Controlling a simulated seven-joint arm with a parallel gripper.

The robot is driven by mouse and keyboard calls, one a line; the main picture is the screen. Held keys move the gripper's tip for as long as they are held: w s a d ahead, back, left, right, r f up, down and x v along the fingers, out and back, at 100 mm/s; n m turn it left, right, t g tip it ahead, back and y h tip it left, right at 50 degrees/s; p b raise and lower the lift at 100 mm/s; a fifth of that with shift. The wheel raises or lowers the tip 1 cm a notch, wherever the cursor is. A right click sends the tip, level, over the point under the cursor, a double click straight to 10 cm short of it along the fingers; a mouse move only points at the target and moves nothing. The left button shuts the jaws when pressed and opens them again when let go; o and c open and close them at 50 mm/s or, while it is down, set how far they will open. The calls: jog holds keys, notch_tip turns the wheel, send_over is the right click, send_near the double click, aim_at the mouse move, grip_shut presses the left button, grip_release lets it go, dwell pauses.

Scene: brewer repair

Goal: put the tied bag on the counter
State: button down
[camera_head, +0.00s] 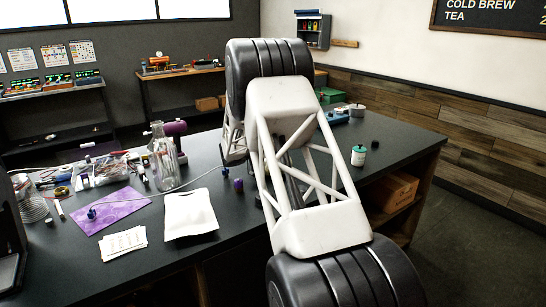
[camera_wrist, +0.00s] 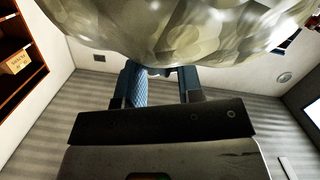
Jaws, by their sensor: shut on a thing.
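The tied bag (camera_wrist: 190,30) fills the top of the wrist view. It is translucent and crinkled, with pale yellowish patches. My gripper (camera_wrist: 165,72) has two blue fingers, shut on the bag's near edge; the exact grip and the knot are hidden. In the head view my white arm stands in front, and neither gripper nor held bag can be made out. The dark counter (camera_head: 405,142) runs across the head view. I cannot tell how far the bag is from it.
On the counter's left lie a clear bag of parts (camera_head: 100,170), a purple mat (camera_head: 110,212), white cards (camera_head: 124,243) and a white pouch (camera_head: 190,214). A glass flask (camera_head: 163,165) stands behind them. A small bottle (camera_head: 358,155) stands right of my arm. The right end has bare room.

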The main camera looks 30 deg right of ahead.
jog(key=shift+s+f, duration=0.1)
notch_tip(320, 180, up, 10)
dwell(0.5)
dwell(0.4)
dwell(0.5)
